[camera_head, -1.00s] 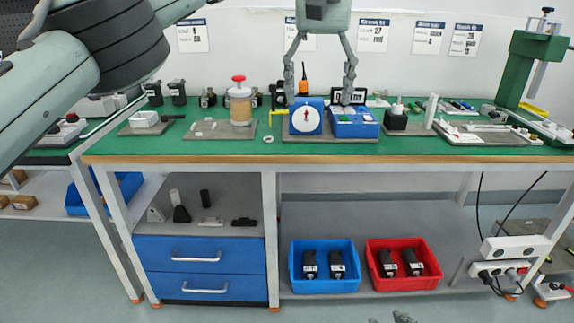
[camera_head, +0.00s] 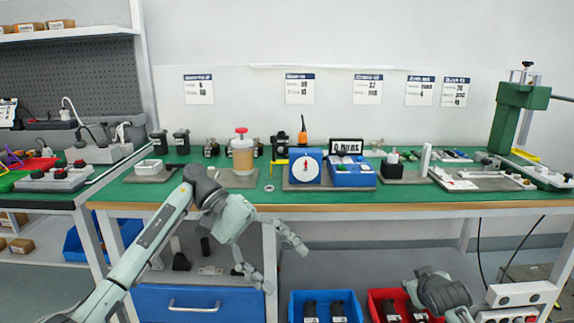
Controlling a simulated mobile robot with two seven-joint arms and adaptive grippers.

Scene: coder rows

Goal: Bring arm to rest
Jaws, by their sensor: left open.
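My left arm comes in from the lower left in the head view. My left gripper (camera_head: 286,268) hangs in front of the bench's front edge, below the green top. Its two fingers are spread apart, with nothing between them, and point down to the right. Part of my right arm (camera_head: 440,291) shows at the bottom right, in front of the red bin. The frame's lower edge cuts it off, so its jaw state does not show.
The green workbench (camera_head: 345,198) carries a dial box (camera_head: 306,168), a jar with a red knob (camera_head: 243,155) and a green press (camera_head: 508,120). Below are blue drawers (camera_head: 165,297), a blue bin (camera_head: 293,308) and a red bin (camera_head: 374,305).

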